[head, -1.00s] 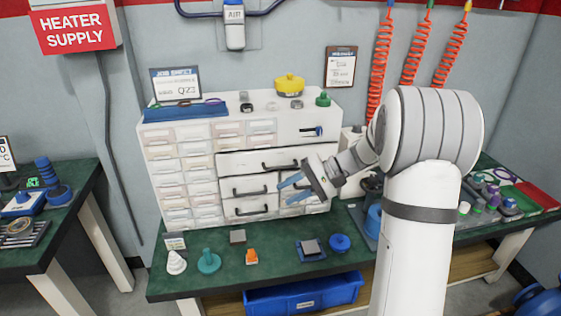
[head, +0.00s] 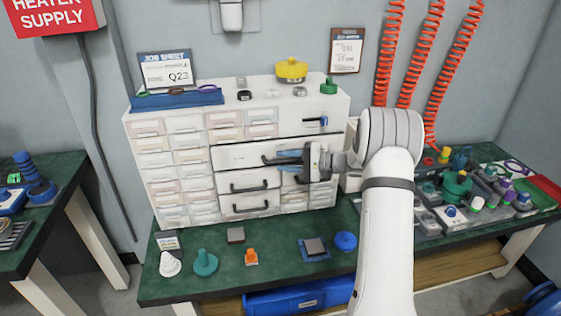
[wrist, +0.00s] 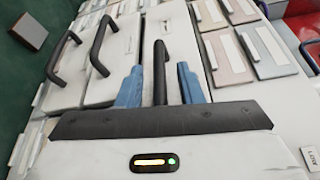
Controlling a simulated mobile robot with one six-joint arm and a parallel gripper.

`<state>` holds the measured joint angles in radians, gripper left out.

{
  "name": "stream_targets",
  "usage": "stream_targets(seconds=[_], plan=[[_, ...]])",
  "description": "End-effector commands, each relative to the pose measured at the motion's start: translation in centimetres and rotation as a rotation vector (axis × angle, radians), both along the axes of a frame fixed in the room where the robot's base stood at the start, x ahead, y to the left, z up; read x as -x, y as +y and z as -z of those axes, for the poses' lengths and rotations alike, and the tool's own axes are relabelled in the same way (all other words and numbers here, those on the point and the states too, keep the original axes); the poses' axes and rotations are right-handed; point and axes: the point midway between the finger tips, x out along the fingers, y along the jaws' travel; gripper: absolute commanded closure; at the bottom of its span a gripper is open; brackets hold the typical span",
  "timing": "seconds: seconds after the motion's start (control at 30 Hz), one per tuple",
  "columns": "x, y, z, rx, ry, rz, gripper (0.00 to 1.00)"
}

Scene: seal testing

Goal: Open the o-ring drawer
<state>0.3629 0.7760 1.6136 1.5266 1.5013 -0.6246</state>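The white drawer cabinet (head: 137,160) stands on the green bench. Its wide upper drawer (head: 232,158) is closed and has a black bar handle (wrist: 160,62). No label naming the o-ring drawer is readable. My gripper (head: 280,159) is at this upper handle, pointing left in the head view. In the wrist view, its two blue fingers (wrist: 160,84) stand on either side of the handle, with visible gaps. It is open and not clamped on it. Two closed drawers, the middle one (head: 222,182) and the lower one (head: 228,205), sit below with similar handles.
Small pale drawers fill the cabinet's left side. A blue tray (head: 180,106) and a yellow round part (head: 290,69) sit on top. Loose parts, including a teal one (head: 205,263) and an orange one (head: 251,257), lie on the bench in front. A grey parts tray (head: 430,228) is at right.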

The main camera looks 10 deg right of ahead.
Motion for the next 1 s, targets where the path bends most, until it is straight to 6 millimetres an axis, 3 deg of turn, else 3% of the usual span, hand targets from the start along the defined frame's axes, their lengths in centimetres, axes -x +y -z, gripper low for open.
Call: stream_targets(seconds=[0.37,0.8,1.0], plan=[[-0.32,0.68,0.10,0.000,0.001,0.003,0.67],[-0.31,0.62,0.10,0.000,0.001,0.004,1.00],[-0.31,0.60,0.11,0.000,0.001,0.004,1.00]])
